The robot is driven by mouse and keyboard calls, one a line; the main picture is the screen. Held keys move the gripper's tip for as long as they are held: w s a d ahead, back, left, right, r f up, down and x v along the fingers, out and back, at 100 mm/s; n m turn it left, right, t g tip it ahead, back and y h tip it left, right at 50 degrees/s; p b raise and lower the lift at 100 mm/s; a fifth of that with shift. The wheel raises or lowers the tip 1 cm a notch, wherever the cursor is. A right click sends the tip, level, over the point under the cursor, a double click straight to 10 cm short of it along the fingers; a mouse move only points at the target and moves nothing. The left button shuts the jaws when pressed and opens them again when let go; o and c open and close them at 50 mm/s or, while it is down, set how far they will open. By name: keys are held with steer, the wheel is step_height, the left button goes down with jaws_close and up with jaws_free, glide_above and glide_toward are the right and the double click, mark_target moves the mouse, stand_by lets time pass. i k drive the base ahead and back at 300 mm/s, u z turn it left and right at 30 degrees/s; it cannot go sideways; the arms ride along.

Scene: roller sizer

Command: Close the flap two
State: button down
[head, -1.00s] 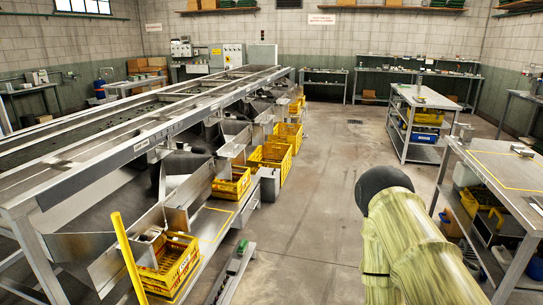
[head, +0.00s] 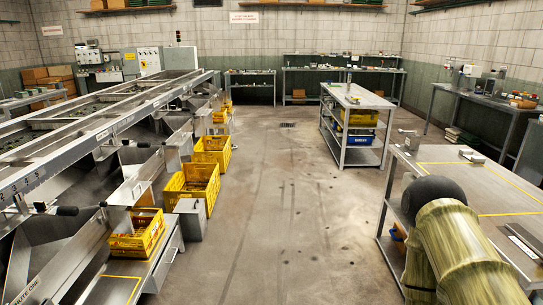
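The roller sizer (head: 98,133) runs along the left side, with metal chutes and flaps on its near side. Lettering on the nearest chute plate (head: 22,288) at the bottom left seems to read "CHUTE ONE". Black-knobbed handles (head: 67,211) stick out beside the chutes; another handle knob (head: 137,189) is farther along. I cannot tell for certain which flap is flap two or how far it stands open. My arm shows at the lower right as a yellowish sleeve with a dark round end; my gripper is not in view.
Yellow crates stand along the sizer, the nearest (head: 138,236) on a low shelf (head: 168,258) with yellow tape marks. A grey box (head: 190,219) sits beside it. A workbench (head: 460,175) is close on the right, and a bench with shelves (head: 352,97) farther back. The middle floor (head: 275,200) is clear.

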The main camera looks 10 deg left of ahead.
mark_target(128, 195)
steer(key=u, duration=0.05)
steer(key=i, duration=1.6)
steer(key=u, duration=1)
steer(key=i, duration=1.2)
steer(key=u, duration=1)
